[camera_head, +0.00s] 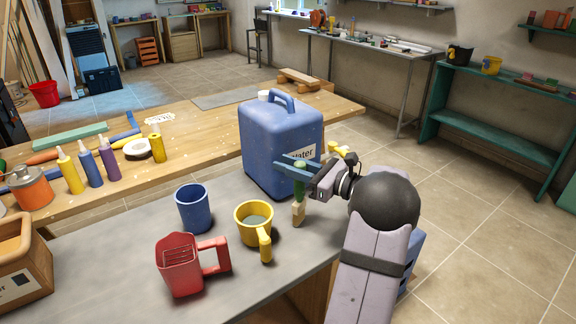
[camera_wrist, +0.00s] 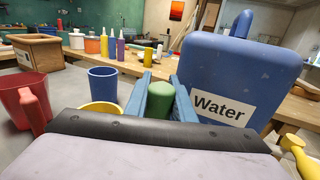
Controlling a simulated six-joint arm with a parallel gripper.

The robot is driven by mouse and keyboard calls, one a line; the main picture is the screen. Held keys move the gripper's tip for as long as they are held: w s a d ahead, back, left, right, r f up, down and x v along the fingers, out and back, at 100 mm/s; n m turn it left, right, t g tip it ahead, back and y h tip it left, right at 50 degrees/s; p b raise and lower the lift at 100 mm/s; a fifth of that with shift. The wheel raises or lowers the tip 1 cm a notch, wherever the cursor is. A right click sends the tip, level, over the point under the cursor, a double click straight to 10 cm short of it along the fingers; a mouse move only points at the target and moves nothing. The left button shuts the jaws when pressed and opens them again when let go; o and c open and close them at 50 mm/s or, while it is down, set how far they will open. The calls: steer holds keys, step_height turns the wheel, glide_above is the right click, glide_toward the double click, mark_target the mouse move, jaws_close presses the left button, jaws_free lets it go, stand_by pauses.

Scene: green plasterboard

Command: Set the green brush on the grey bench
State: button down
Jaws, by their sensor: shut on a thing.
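The green brush (camera_head: 299,188) is upright between the fingers of my gripper (camera_head: 295,168), green handle up and pale bristles down. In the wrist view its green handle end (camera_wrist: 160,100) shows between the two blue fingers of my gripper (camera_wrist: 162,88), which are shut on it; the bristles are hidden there. The grey bench (camera_head: 120,232) fills the front. The brush is over or at its right part, beside the yellow mug; I cannot tell whether the bristles touch the top.
A blue water container (camera_head: 268,150) stands just behind my gripper. A yellow mug (camera_head: 254,222), a blue cup (camera_head: 194,210) and a red jug (camera_head: 180,268) stand left of the brush. A wooden box (camera_head: 22,268) is at far left. Bare bench lies right of the red jug.

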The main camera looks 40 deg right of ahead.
steer(key=shift+f, duration=0.15)
steer(key=c, duration=1.5)
jaws_free()
steer(key=b+v, duration=0.1)
steer(key=v, duration=1.1)
